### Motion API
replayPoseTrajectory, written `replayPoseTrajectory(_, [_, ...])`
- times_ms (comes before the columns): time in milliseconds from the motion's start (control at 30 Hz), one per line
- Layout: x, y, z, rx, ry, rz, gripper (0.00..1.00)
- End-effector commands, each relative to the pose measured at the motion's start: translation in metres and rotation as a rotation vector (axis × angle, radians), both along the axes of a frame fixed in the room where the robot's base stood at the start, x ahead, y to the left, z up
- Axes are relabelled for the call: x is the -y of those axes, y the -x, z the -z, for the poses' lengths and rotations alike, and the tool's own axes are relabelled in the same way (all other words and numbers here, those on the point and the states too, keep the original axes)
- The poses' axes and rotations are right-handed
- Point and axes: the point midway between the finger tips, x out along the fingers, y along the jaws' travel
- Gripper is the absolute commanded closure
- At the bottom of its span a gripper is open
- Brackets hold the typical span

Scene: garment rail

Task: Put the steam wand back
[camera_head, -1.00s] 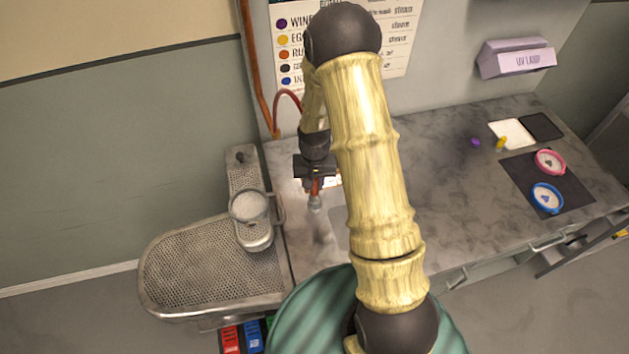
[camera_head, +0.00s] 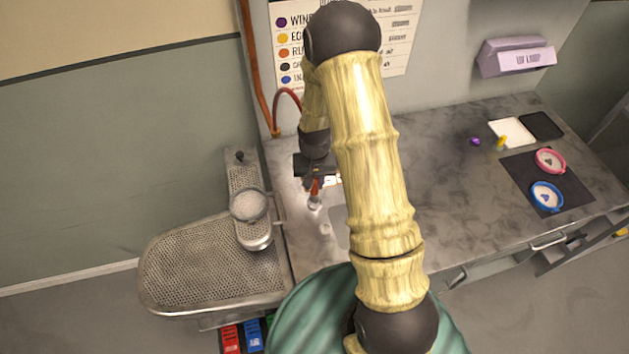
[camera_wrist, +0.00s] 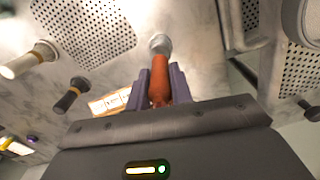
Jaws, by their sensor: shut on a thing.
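The steam wand (camera_wrist: 160,78) has an orange-red handle and a pale metal head. My gripper (camera_wrist: 160,95) is shut on its handle, with a jaw on each side, and the head points away from the palm. In the head view the wand (camera_head: 315,197) hangs head down below my gripper (camera_head: 314,178), over the left end of the counter. A red hose (camera_head: 288,92) arches from the wall pipe and passes behind my arm. My arm hides part of the counter, and I cannot make out a holder for the wand.
A perforated metal ironing board (camera_head: 205,275) with a round-topped metal arm (camera_head: 250,206) stands left of the wand. The grey counter (camera_head: 440,170) is mostly clear at its middle. Pink (camera_head: 550,161) and blue (camera_head: 547,196) round items lie on a dark mat at right. A lilac box (camera_head: 515,57) is on the wall.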

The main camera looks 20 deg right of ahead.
Motion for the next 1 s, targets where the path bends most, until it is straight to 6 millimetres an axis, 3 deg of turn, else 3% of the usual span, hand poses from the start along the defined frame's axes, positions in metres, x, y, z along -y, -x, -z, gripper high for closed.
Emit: replayPoseTrajectory(1000, [-0.0001, -0.0002, 0.0079, 0.000, 0.000, 0.000, 1.00])
